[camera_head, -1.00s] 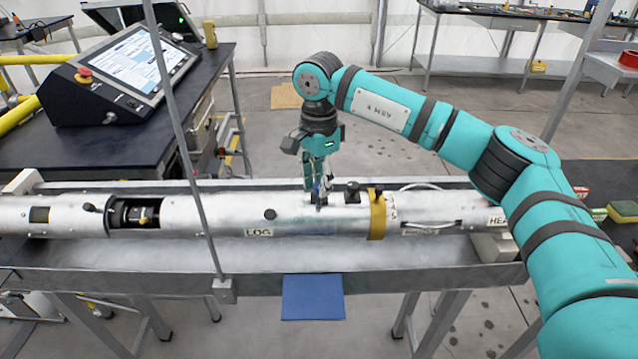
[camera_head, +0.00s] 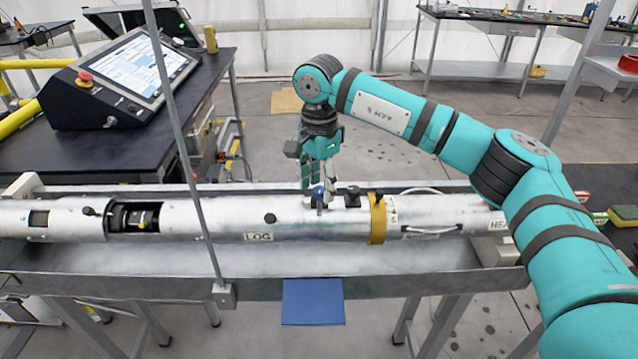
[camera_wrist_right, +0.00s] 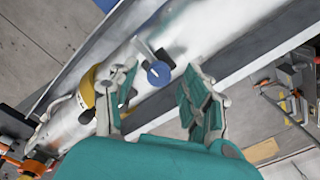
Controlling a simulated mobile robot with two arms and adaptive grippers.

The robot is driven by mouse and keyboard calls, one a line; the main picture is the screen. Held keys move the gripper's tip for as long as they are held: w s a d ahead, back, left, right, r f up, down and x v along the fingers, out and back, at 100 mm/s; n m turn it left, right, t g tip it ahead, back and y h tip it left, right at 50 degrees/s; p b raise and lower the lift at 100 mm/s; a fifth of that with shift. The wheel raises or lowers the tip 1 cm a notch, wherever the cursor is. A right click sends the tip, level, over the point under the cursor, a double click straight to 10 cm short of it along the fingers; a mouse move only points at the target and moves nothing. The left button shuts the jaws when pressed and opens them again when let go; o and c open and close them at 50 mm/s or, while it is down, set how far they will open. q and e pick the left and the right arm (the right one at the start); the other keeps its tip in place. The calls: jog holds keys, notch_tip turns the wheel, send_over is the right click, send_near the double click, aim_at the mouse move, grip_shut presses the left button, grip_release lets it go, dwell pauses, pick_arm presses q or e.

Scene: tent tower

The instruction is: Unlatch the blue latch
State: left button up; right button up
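The blue latch (camera_head: 319,193) sits on top of the long silver tube (camera_head: 300,212), left of the yellow band. In the right wrist view the latch shows as a round blue knob (camera_wrist_right: 158,73) with a short metal bar beside it. My right gripper (camera_head: 321,178) points down just behind and above the latch. In the right wrist view my right gripper (camera_wrist_right: 160,82) has its two fingers spread apart, with the knob showing in the gap and apparently free of both. My left gripper is not in view.
The yellow band (camera_head: 377,218) circles the tube right of the latch, and a black block (camera_head: 352,196) stands between them. A thin grey post (camera_head: 183,135) rises in front of the tube. A console screen (camera_head: 135,65) stands at the back left. A blue plate (camera_head: 313,302) hangs in front.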

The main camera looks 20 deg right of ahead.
aim_at(319, 189)
notch_tip(319, 189, up, 12)
dwell(0.6)
jog(key=shift+f, duration=0.15)
dwell(0.3)
